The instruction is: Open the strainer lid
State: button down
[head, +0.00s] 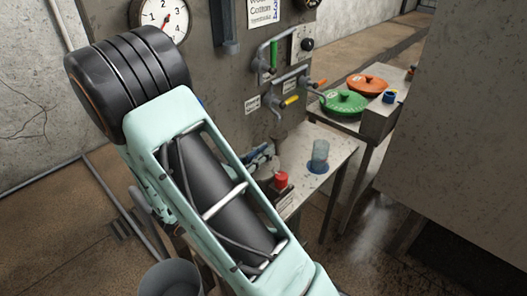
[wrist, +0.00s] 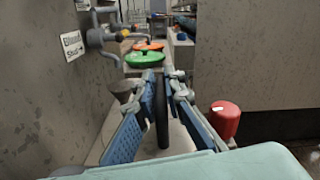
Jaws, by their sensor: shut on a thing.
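My gripper (wrist: 163,85) reaches forward over the narrow table in the wrist view, its blue-padded fingers shut on an upright black bar (wrist: 161,115). In the head view my gripper (head: 262,158) is small and partly hidden behind my arm, near the panel. I cannot tell whether the black bar belongs to the strainer lid, and no strainer is clearly identifiable. A red cylinder (wrist: 225,120) stands right of the fingers; a red-topped part (head: 281,180) shows beside my gripper in the head view. A grey funnel-shaped piece (wrist: 125,92) is left of the fingers.
Green (head: 344,102) and orange (head: 368,84) round pieces lie on a farther table. Valve pipes (head: 290,75) stick out of the panel. A large grey wall (head: 455,130) bounds the right side.

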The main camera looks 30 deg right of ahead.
jog(key=r+n+p, duration=0.1)
jog(key=p, duration=0.2)
jog(key=shift+w+r+n+p, duration=0.25)
jog(key=shift+r+n+p, duration=0.05)
jog(key=shift+r+n, duration=0.1)
jog(key=n+p, duration=0.1)
jog(key=p, duration=0.1)
jog(key=w+r+n+p, duration=0.1)
jog(key=p, duration=0.1)
jog(key=shift+w+a+r+p, duration=0.2)
jog(key=shift+a+p, duration=0.1)
jog(key=n+p, duration=0.1)
jog(key=w+n+p, duration=0.1)
jog(key=n+p, duration=0.1)
jog(key=shift+w+a+r, duration=0.3)
jog(key=shift+w, duration=0.05)
jog(key=shift+w+a+n+p, duration=0.25)
jog(key=shift+w+n+p, duration=0.4)
jog(key=shift+n+p, duration=0.3)
jog(key=shift+w+a, duration=0.15)
jog(key=shift+w, duration=0.25)
jog(key=shift+w+a, duration=0.1)
jog(key=shift+w, duration=0.1)
jog(key=c, duration=2)
grip_release()
jog(key=shift+c, duration=0.2)
jog(key=shift+a, duration=0.1)
